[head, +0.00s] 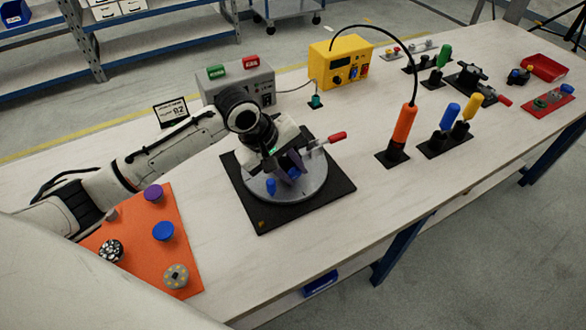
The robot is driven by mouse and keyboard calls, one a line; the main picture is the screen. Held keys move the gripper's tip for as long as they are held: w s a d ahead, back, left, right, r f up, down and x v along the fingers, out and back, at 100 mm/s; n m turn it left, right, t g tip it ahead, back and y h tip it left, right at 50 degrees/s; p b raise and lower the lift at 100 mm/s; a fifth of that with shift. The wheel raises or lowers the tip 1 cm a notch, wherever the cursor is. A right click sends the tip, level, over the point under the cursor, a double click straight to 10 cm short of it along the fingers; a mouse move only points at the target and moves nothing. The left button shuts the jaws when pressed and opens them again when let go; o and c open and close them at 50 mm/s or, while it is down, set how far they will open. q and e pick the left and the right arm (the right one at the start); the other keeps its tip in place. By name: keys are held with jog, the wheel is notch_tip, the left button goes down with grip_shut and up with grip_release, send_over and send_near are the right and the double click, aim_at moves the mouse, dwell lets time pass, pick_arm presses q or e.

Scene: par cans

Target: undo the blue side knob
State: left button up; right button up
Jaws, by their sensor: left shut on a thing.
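My left gripper (288,165) reaches down over a round grey turntable (312,188) on a black square base (332,194). It is shut, apparently on the blue side knob (294,173), a small blue part showing at its fingertips. The fingers and wrist hide most of the part there. A second small blue piece (271,187) stands on the turntable's near left side, apart from the fingers. A red-handled lever (337,137) sticks out to the right behind the gripper. My right gripper is not in view.
An orange mat (185,202) at left holds several round knobs, including a blue one (163,231) and a purple one (153,192). A grey box (240,83) and a yellow meter (340,62) stand behind. An orange-handled tool (404,123) stands right. The front table edge is clear.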

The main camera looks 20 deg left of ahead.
pick_arm(q)
jog(key=o, duration=1.1)
